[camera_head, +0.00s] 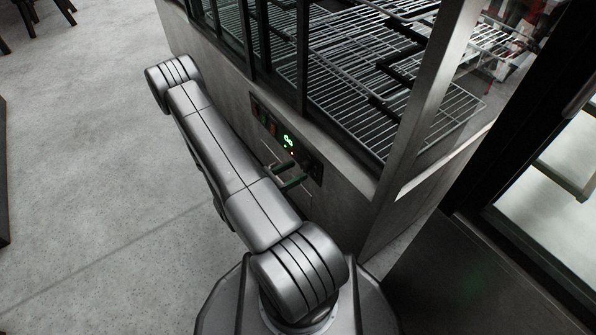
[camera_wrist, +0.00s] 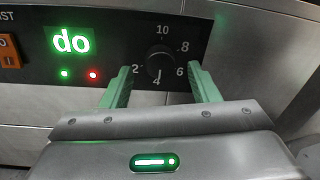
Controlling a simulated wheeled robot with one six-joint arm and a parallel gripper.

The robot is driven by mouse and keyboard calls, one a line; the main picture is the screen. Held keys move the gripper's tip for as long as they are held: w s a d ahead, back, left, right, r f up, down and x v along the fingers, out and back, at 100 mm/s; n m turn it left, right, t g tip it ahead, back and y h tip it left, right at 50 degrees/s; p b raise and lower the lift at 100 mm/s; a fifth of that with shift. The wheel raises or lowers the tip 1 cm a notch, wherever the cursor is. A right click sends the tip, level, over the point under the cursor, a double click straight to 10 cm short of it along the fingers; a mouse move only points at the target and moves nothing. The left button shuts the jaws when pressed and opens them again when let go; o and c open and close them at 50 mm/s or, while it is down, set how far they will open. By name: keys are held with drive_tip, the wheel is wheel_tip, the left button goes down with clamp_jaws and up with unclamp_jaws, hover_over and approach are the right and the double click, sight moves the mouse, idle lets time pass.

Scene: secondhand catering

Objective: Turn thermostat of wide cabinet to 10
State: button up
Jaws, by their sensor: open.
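The thermostat is a round black knob (camera_wrist: 160,58) on a dark panel in the wrist view. White numbers 2, 4, 6, 8 and 10 ring it, with 10 at the top and 4 at the bottom. A pale mark on the knob seems to point down near 4. My gripper (camera_wrist: 159,70) is open, its green fingers to the lower left and lower right of the knob; contact cannot be told. In the head view my gripper (camera_head: 290,177) is at the panel of the wide cabinet (camera_head: 345,205), and the knob is not clear there.
A lit green display (camera_wrist: 71,41) with a green and a red light below it is left of the knob. An orange switch (camera_wrist: 9,51) is farther left. Wire shelves (camera_head: 370,110) fill the cabinet. A dark unit (camera_head: 470,275) stands at right; open floor (camera_head: 90,150) lies left.

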drive_tip(key=shift+x, duration=1.05)
drive_tip(key=c, duration=1)
